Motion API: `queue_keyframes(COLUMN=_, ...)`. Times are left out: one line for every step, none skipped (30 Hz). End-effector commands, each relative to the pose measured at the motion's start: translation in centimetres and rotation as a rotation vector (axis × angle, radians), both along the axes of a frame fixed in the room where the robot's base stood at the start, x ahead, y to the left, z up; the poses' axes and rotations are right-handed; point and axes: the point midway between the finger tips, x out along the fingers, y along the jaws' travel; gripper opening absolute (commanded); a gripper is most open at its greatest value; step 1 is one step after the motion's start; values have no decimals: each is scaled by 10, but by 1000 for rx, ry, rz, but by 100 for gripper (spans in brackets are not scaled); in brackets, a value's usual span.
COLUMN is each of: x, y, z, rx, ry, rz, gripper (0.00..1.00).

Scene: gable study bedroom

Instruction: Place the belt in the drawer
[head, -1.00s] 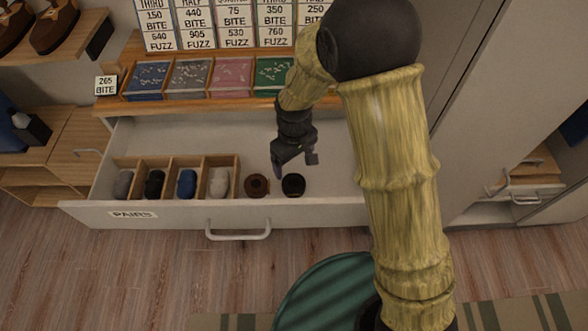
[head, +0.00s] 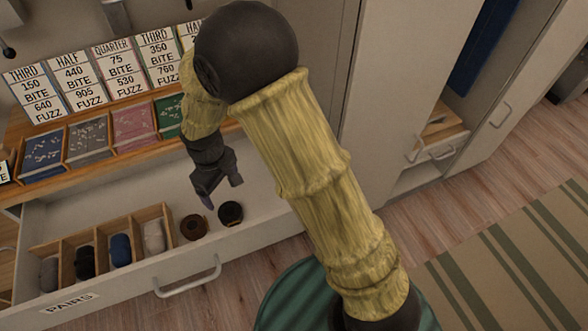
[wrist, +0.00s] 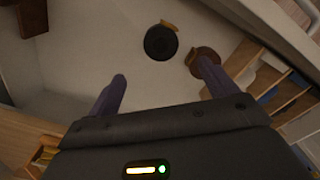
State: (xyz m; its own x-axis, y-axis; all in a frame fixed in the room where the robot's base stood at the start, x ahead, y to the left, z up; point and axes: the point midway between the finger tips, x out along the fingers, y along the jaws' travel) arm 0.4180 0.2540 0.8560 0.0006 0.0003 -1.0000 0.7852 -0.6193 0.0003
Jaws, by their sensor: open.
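The open drawer (head: 120,285) is labelled PAIRS. On its floor, right of a divided wooden insert, lie a coiled brown belt (head: 194,227) and a coiled black belt (head: 230,213), side by side. My gripper (head: 222,190) is open and empty above the drawer, just above the two coils in the picture. In the wrist view the black coil (wrist: 160,42) shows beyond the gap between my purple fingers (wrist: 163,86). The brown coil (wrist: 207,55) is partly hidden by the right finger. Both coils look apart from the fingers.
The wooden insert (head: 153,212) holds several rolled socks in compartments. Tall cabinets (head: 400,85) stand at right. The drawer floor right of the coils looks clear.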

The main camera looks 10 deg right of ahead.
Motion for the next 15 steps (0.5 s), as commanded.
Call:
queue_keyframes(x=2, y=-6, z=4, rx=3, ry=-5, rz=-17, gripper=85)
queue_keyframes(x=3, y=-11, z=7, rx=5, ry=-8, rz=-33, gripper=85)
queue_keyframes(x=4, y=-21, z=11, rx=9, ry=-15, rz=-62, gripper=85)
queue_keyframes(x=5, y=-30, z=16, rx=13, ry=-20, rz=-90, gripper=85)
queue_keyframes(x=6, y=-41, z=22, rx=18, ry=-28, rz=-123, gripper=85)
queue_keyframes(x=7, y=-58, z=30, rx=25, ry=-38, rz=-174, gripper=85)
queue_keyframes(x=7, y=-72, z=36, rx=30, ry=-49, rz=-217, gripper=85)
queue_keyframes(x=6, y=-87, z=43, rx=36, ry=-59, rz=-264, gripper=85)
queue_keyframes(x=3, y=-107, z=51, rx=44, ry=-73, rz=-328, gripper=85)
queue_keyframes(x=0, y=-122, z=58, rx=51, ry=-86, rz=-378, gripper=85)
queue_keyframes(x=-4, y=-137, z=64, rx=57, ry=-96, rz=-428, gripper=85)
queue_keyframes(x=-10, y=-156, z=71, rx=64, ry=-113, rz=-494, gripper=85)
queue_keyframes(x=-15, y=-170, z=76, rx=70, ry=-125, rz=-543, gripper=85)
queue_keyframes(x=-21, y=-184, z=81, rx=75, ry=-136, rz=-592, gripper=85)
queue_keyframes(x=-30, y=-200, z=86, rx=82, ry=-153, rz=-656, gripper=85)
